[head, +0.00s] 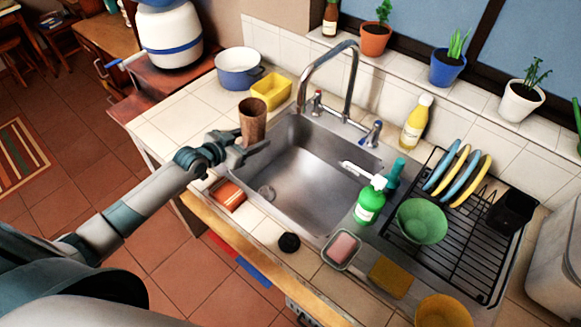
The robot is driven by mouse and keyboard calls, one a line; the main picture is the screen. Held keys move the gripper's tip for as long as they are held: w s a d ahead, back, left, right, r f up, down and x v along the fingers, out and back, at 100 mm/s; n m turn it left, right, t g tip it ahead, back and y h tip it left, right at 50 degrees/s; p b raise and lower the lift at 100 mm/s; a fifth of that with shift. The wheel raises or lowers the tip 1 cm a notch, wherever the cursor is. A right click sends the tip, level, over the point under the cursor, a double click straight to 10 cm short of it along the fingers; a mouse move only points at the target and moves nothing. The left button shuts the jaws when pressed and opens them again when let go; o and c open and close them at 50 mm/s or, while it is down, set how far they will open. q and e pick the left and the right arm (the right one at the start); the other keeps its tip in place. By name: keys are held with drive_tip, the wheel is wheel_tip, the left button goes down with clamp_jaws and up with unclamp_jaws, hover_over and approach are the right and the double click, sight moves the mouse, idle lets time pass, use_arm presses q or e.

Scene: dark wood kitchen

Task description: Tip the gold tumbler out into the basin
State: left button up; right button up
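The tumbler, brownish gold and tapering (252,116), stands upright at the left rim of the steel basin (318,184). My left gripper (249,147) is at the tumbler's lower part, with its fingers spread and one passing in front of the tumbler's base. I cannot tell whether the fingers press on it. The tumbler's inside looks dark, and its contents cannot be made out. The basin is empty apart from its drain. My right gripper is not in view.
The curved faucet (350,75) rises behind the basin. A yellow tub (271,92) and blue-white pot (239,70) stand behind the tumbler. A green soap bottle (369,203) and dish rack (455,240) are right of the basin. An orange-brown box (229,195) lies front left.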

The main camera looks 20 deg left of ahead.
sight(243, 135)
use_arm(q)
drive_tip(key=shift+w+a+m+y, duration=0.1)
drive_tip(key=shift+a+m+y, duration=0.05)
drive_tip(key=shift+m+y, duration=0.4)
drive_tip(key=shift+f+m+y, duration=0.15)
drive_tip(key=shift+m+y, duration=0.1)
drive_tip(key=shift+m, duration=0.2)
drive_tip(key=shift+f+m+t+y+b, duration=0.15)
drive_tip(key=shift+m+t+y+b, duration=0.25)
drive_tip(key=shift+m+y, duration=0.3)
drive_tip(key=shift+m+b, duration=0.5)
drive_tip(key=shift+a+m+y+b, duration=0.2)
drive_tip(key=shift+m+y+b, duration=0.25)
drive_tip(key=shift+b, duration=0.2)
drive_tip(key=shift+w+a+r+m+t+y+b, duration=0.15)
drive_tip(key=shift+a+m+t+y+b, duration=0.4)
drive_tip(key=shift+b, duration=0.6)
drive_tip(key=shift+r+m+b, duration=0.35)
drive_tip(key=shift+m+b, duration=0.35)
drive_tip(key=shift+b, duration=0.3)
drive_tip(key=shift+a+r+y, duration=0.1)
drive_tip(key=shift+r+y, duration=0.3)
drive_tip(key=shift+r, duration=0.1)
drive_tip(key=shift+r+m+b, duration=0.35)
drive_tip(key=shift+r+m, duration=0.1)
drive_tip(key=shift+m, duration=0.05)
